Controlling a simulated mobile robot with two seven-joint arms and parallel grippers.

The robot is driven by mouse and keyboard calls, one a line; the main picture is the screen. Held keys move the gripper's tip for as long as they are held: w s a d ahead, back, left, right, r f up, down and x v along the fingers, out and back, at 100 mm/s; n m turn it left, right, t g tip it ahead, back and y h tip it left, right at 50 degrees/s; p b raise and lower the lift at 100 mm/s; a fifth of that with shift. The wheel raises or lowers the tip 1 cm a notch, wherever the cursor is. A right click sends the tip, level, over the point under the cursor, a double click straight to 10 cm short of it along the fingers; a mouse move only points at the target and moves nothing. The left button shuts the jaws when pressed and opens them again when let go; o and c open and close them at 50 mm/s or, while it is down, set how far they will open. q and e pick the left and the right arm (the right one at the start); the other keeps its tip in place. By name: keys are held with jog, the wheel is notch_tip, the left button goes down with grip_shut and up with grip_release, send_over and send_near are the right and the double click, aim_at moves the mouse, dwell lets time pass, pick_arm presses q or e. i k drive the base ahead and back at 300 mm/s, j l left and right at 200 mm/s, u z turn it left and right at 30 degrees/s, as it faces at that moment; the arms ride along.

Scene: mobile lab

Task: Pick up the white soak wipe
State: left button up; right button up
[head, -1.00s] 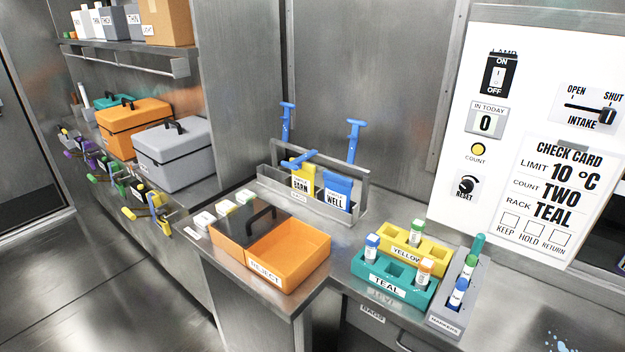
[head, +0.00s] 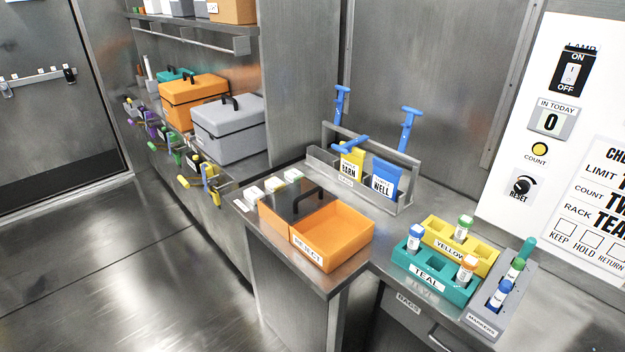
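I cannot pick out a white soak wipe for certain. Three small whitish blocks, the front one (head: 254,194), the middle one (head: 274,185) and the back one (head: 293,176), sit in a row on the steel counter behind the orange reject box; they are too small to identify. A drawer front (head: 408,303) below the counter bears a label that seems to read RAGS or BAGS; it looks shut and its inside is hidden. Neither of my grippers shows.
The open orange reject box (head: 345,248) stands at the counter corner. Teal (head: 428,289) and yellow (head: 481,266) racks hold capped vials, beside a grey marker holder (head: 489,319). A steel caddy (head: 404,207) stands behind. Cases (head: 232,140) line the left bench. The floor at left is clear.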

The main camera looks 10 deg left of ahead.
aim_at(251, 194)
jog(key=z, duration=1.25)
jog(key=u, duration=1.95)
jog(key=i+j+z, duration=0.1)
jog(key=i+j, duration=0.7)
